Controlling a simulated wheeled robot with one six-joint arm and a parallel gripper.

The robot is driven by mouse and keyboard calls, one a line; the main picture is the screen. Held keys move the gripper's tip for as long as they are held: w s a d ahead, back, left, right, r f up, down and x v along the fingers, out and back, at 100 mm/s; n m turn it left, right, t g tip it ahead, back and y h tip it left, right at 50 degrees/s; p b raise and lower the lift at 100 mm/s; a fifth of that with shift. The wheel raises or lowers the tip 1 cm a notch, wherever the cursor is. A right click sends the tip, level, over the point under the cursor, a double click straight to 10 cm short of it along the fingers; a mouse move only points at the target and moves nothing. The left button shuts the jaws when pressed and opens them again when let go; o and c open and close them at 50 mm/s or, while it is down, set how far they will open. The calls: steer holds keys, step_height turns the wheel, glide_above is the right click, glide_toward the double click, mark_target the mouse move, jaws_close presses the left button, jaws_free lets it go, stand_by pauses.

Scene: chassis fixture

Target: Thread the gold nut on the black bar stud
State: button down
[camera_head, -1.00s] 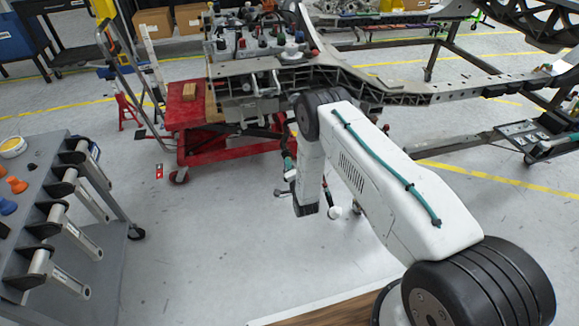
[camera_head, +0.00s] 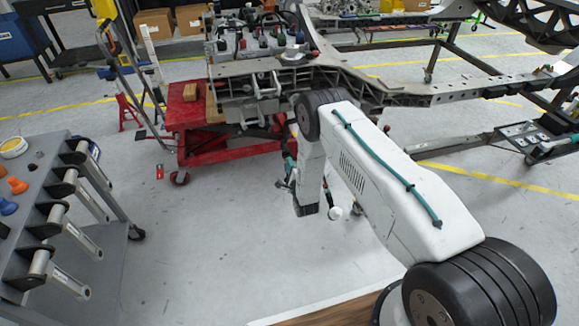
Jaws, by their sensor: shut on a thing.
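My arm reaches down over the floor. My gripper (camera_head: 284,184) shows only as a small dark shape beside the last arm links, left of my wrist and in front of the red lift cart. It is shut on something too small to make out. I cannot pick out the gold nut in this view. The chassis (camera_head: 385,92) stands at the back, with dark rails and bars. I cannot tell which part is the black bar stud; it is too small or is hidden behind my arm.
A grey cart (camera_head: 35,170) at left holds an orange piece (camera_head: 17,185), a blue piece (camera_head: 8,207) and a yellow-rimmed bowl (camera_head: 13,147); bars jut from its side. The red lift cart (camera_head: 225,152) stands under the chassis. The floor (camera_head: 210,240) between is clear.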

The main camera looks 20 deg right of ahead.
steer(key=shift+s+f, duration=0.15)
steer(key=shift+s, duration=0.05)
steer(key=m, duration=0.3)
steer(key=c, duration=1.4)
jaws_free()
steer(key=shift+o, duration=0.6)
steer(key=shift+w, duration=0.1)
steer(key=shift+s+r, duration=0.2)
steer(key=shift+s, duration=0.75)
